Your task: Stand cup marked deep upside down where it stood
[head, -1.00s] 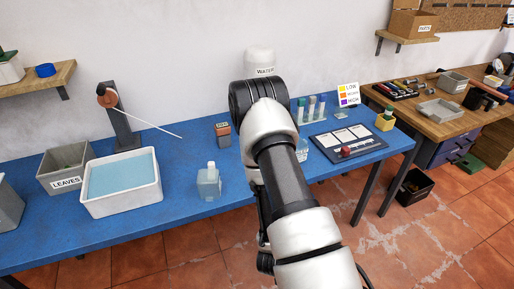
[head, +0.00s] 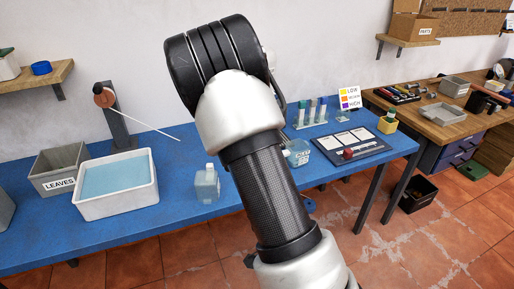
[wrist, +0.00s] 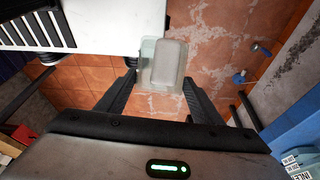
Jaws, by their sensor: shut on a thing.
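My gripper (wrist: 160,82) is shut on a pale, translucent greenish vessel (wrist: 168,62) with a greyish middle, seen between the two dark fingers in the wrist view. Tiled floor shows behind it. No marking is readable on it, so I cannot confirm that it is the cup marked deep. In the head view my arm hides the gripper and the held vessel. A teal see-through container (head: 298,153) with a small unclear label shows on the blue bench, just right of my arm and partly hidden by it.
On the blue bench (head: 150,226) stand a clear bottle (head: 207,184), a white tub of blue liquid (head: 118,205), a grey LEAVES bin (head: 62,184), a rack of tubes (head: 309,125) and a dark tray (head: 352,147). Some bench between bottle and tub is bare.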

